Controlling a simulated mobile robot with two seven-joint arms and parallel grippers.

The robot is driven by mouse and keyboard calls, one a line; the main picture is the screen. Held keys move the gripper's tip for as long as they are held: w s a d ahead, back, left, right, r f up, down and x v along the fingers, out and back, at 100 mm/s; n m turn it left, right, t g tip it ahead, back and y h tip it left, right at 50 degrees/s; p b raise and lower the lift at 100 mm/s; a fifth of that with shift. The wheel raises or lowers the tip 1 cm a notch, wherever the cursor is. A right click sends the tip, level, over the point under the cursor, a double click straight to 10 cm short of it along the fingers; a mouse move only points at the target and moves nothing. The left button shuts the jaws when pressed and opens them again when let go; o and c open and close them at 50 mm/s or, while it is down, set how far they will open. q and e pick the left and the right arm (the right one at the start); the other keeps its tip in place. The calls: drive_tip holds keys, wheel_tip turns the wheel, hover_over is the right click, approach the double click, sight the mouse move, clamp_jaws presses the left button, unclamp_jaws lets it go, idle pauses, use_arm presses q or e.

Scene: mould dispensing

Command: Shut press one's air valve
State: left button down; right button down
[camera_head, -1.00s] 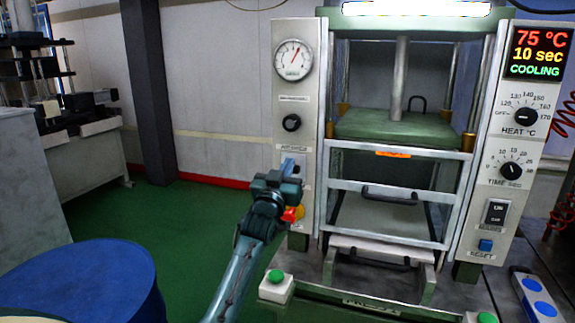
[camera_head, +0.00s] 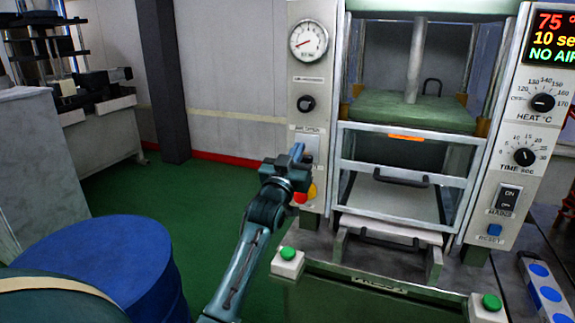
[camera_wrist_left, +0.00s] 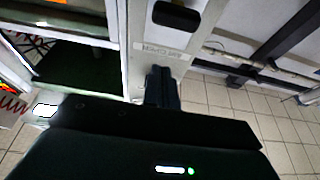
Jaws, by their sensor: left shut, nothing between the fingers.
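The press (camera_head: 410,120) stands at the right, with a grey panel on its left post. My left gripper (camera_head: 297,155) is shut and empty, its fingers at the lower part of this panel, just below a small label. The air valve is mostly hidden behind the gripper, and I cannot tell its lever's position or whether the fingers touch it. In the left wrist view the shut fingers (camera_wrist_left: 162,88) point at the panel under the label (camera_wrist_left: 165,52). The pressure gauge (camera_head: 308,40) has its needle toward the lower left. The display (camera_head: 552,37) reads NO AIR. My right gripper is not in view.
A red and yellow part (camera_head: 305,195) sits just below my left gripper. A black knob (camera_head: 306,103) is above it. A blue drum (camera_head: 100,260) stands at the lower left. Green buttons (camera_head: 288,254) flank the press front. Green floor between drum and press is free.

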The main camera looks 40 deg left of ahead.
use_arm(q)
drive_tip(key=v, duration=0.6)
drive_tip(key=shift+s+f+b, duration=0.2)
drive_tip(key=shift+s+b, duration=0.1)
drive_tip(key=shift+b, duration=0.1)
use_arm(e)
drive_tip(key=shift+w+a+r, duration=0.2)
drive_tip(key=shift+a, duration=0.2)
